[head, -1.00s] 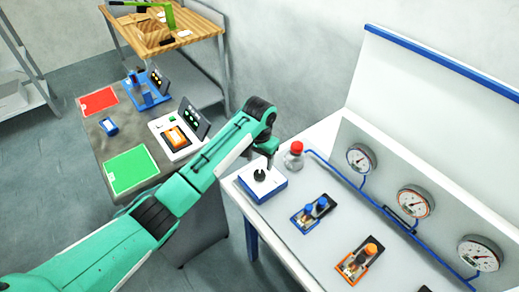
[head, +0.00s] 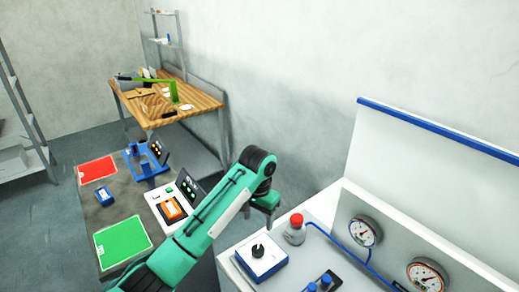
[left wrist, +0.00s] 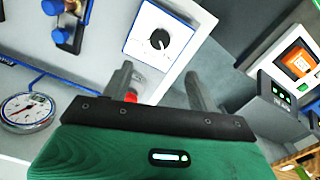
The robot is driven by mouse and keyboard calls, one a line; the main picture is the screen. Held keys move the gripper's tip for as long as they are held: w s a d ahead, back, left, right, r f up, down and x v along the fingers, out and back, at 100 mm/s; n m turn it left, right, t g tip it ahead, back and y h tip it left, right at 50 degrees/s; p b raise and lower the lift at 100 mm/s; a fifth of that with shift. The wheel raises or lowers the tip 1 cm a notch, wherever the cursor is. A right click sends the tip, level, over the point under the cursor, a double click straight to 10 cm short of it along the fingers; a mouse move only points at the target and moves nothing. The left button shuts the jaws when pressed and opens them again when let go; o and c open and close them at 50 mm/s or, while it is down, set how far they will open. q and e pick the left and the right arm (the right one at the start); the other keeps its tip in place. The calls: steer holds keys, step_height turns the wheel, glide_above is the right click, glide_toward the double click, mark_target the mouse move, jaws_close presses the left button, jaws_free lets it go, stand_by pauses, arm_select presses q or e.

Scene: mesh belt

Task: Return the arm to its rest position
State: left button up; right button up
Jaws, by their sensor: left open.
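My left arm comes in from the bottom of the head view and is bent over at its dark wrist joint. My left gripper (head: 264,212) hangs above the gap between the dark bench and the white gauge bench. In the left wrist view its two grey fingers (left wrist: 157,85) stand apart with nothing between them. The white and blue knob box (head: 262,262) lies beyond the fingers, apart from them. Its black knob (head: 258,250) also shows in the left wrist view (left wrist: 159,39). My right gripper is in neither view.
A red-capped bottle (head: 295,229) stands beside the knob box. Gauges (head: 364,231) and blue valves (head: 325,281) are to the right. The dark bench holds a red mat (head: 98,170), a green mat (head: 122,242) and an orange device (head: 171,209). A wooden table (head: 165,105) stands behind.

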arm_select(q)
steer(key=s+a+f+n+h, duration=0.1)
steer(key=s+a+f, duration=0.1)
steer(key=s+f, duration=0.35)
steer(key=s+a+f+t+h, duration=0.1)
steer(key=s+a+f, duration=0.25)
steer(key=s, duration=0.25)
steer(key=s+a+f+n+h, duration=0.1)
steer(key=s+a+f, duration=0.1)
steer(key=s+f, duration=0.35)
steer(key=s+a+r+n+t+y, duration=0.1)
steer(key=s+a, duration=0.6)
steer(key=s, duration=0.2)
steer(key=s+a+n+t+y, duration=0.2)
steer(key=s+a, duration=0.5)
steer(key=s, duration=0.3)
step_height(320, 180, down, 32)
steer(key=g+b, duration=0.2)
steer(key=b, duration=0.1)
steer(key=s+a+f+b, duration=0.1)
steer(key=s+a+f, duration=0.1)
steer(key=s+f, duration=0.8)
steer(key=s+a+f+g+b, duration=0.1)
steer(key=s+a+f+b, duration=0.1)
steer(key=s+f, duration=0.8)
step_height(320, 180, down, 4)
steer(key=shift+f+m, duration=0.25)
steer(key=shift+m, duration=0.15)
